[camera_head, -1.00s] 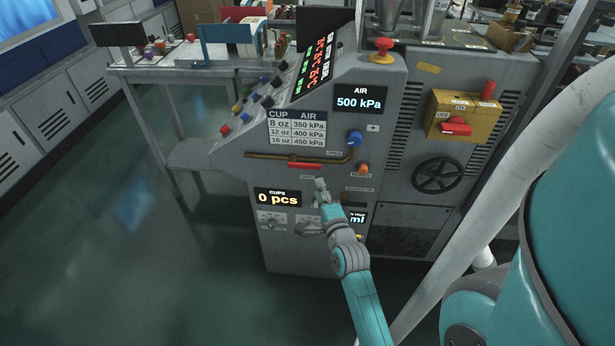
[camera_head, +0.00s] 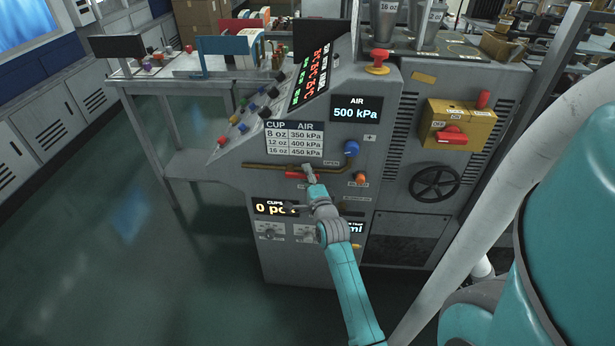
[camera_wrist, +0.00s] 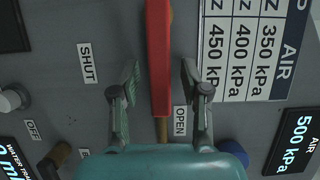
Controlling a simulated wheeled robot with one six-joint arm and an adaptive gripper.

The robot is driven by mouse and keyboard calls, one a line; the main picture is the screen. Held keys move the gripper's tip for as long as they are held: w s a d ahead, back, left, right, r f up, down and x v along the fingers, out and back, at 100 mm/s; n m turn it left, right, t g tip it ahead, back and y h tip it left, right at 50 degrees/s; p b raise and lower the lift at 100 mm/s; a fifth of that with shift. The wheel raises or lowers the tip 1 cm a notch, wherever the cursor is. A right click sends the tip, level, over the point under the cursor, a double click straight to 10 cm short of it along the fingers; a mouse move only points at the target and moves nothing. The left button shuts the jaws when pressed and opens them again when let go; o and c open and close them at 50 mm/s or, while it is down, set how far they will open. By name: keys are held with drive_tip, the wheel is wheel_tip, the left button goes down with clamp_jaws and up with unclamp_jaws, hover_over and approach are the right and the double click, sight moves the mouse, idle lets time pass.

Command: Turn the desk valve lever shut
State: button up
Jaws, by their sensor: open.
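The valve lever (camera_head: 296,174) is a red bar on the grey machine front, lying along a brass pipe (camera_head: 262,165). In the wrist view the red lever (camera_wrist: 158,60) runs up and down the middle. My gripper (camera_head: 308,172) is at the right end of the lever in the head view and hides part of it. In the wrist view my gripper (camera_wrist: 160,75) is open, with one finger on each side of the lever and a visible gap to both. A SHUT label (camera_wrist: 87,64) lies to the left and an OPEN label (camera_wrist: 180,120) to the right.
A blue knob (camera_head: 351,148) and an orange knob (camera_head: 361,178) stick out to the right of the lever. The AIR display (camera_head: 357,108) reads 500 kPa. A handwheel (camera_head: 434,183) and a yellow switch box (camera_head: 457,125) are further right. Open floor lies at the left.

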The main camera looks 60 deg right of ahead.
clamp_jaws()
